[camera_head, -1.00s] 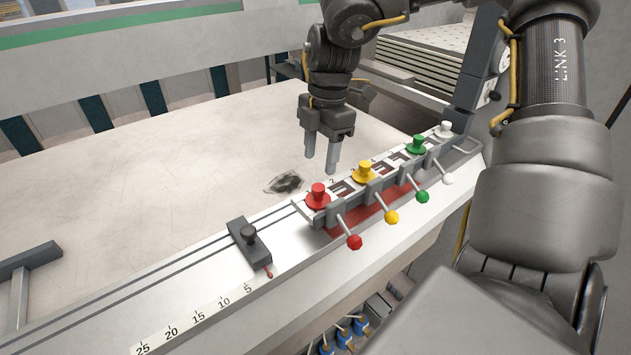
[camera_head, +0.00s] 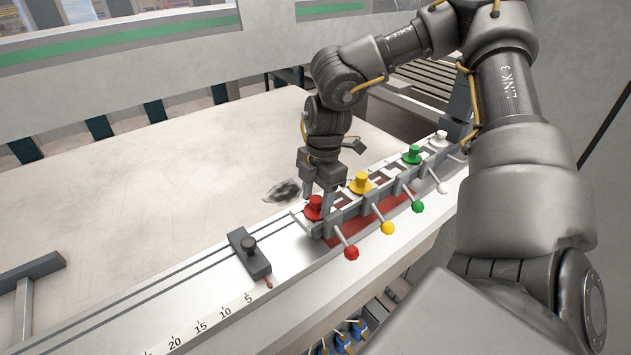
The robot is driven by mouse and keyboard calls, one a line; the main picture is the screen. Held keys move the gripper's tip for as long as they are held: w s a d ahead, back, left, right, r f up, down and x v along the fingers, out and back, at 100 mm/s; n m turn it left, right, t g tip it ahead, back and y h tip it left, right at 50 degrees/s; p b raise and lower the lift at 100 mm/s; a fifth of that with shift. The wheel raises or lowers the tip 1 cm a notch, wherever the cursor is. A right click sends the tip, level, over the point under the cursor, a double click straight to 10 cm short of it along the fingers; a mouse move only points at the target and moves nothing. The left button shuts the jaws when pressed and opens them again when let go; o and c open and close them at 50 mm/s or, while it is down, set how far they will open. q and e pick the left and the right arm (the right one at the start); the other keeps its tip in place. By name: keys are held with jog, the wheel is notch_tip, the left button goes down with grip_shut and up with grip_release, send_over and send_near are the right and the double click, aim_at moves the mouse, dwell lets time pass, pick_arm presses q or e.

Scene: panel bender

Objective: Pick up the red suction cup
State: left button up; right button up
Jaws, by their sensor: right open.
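The red suction cup (camera_head: 314,208) sits upright at the near left end of a rack (camera_head: 352,217) on the table's front edge. My right gripper (camera_head: 318,205) points down at the red cup, its fingers apart. One finger is at the cup's far left side and the other at its right; I cannot tell whether they touch it. The fingers hide part of the cup's back. My left gripper is not in view.
Yellow (camera_head: 360,183), green (camera_head: 412,154) and white (camera_head: 439,139) cups stand farther along the rack. Levers with coloured knobs stick out in front. A dark stop block (camera_head: 250,255) sits on the ruler rail. The wide table (camera_head: 150,210) is mostly clear.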

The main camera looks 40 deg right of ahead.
jog(key=shift+c, duration=0.3)
grip_shut()
jog(key=shift+r, duration=0.15)
notch_tip(320, 180, up, 18)
jog(key=b, duration=0.2)
jog(key=shift+b, duration=0.3)
